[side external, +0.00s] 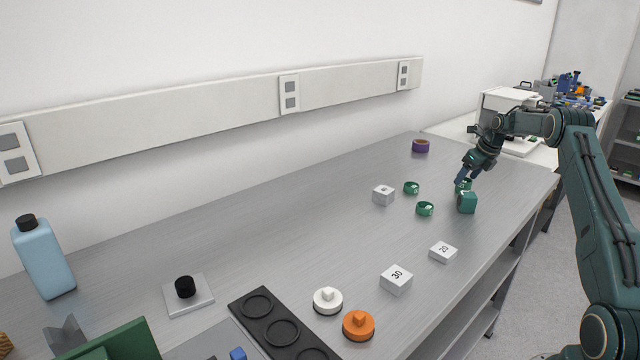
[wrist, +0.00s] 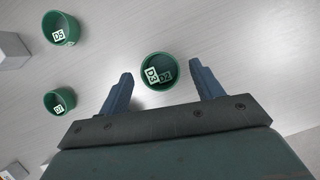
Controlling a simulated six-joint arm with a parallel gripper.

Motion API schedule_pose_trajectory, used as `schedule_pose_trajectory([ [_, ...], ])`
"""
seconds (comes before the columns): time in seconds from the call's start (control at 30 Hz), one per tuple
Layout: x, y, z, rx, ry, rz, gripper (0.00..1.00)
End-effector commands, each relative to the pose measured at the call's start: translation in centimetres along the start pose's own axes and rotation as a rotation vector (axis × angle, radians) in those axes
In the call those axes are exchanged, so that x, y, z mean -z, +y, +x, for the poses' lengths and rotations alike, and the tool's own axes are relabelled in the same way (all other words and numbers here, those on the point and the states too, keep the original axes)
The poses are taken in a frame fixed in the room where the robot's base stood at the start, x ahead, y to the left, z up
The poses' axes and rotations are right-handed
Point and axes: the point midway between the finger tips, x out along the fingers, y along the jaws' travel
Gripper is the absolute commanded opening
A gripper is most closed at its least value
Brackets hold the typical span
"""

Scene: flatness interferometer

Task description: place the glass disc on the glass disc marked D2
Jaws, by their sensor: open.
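A round green-rimmed piece (wrist: 147,57) sits on the bench between my fingertips in the wrist view. Labels D3 and D2 both show inside it; I cannot tell whether these are two stacked discs. In the side view a green ring (side external: 465,184) shows beside my fingertips, partly hidden. My gripper (wrist: 161,70) is open with a finger on either side of the piece and a gap to each; it also shows in the side view (side external: 461,179). Two similar green pieces, marked D5 (wrist: 61,27) and D1 (wrist: 60,101), stand to the left.
White blocks (side external: 383,195), (side external: 396,279), (side external: 443,252) lie nearby. A purple ring (side external: 420,146) is farther back. White (side external: 327,300) and orange (side external: 359,325) knobbed pieces stand by a black tray (side external: 245,299).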

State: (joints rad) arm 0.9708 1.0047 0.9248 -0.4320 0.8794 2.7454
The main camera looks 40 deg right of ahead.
Motion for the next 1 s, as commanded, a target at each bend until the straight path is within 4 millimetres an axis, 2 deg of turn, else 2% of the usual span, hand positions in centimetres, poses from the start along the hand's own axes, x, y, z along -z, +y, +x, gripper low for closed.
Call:
schedule_pose_trajectory([
  [0.6,0.0,0.0,-9.1,0.001,-0.001,0.000,0.66],
  [0.8,0.0,0.0,-10.9,0.001,-0.001,0.000,0.66],
  [1.0,0.0,0.0,-11.3,0.001,0.000,0.001,0.66],
])
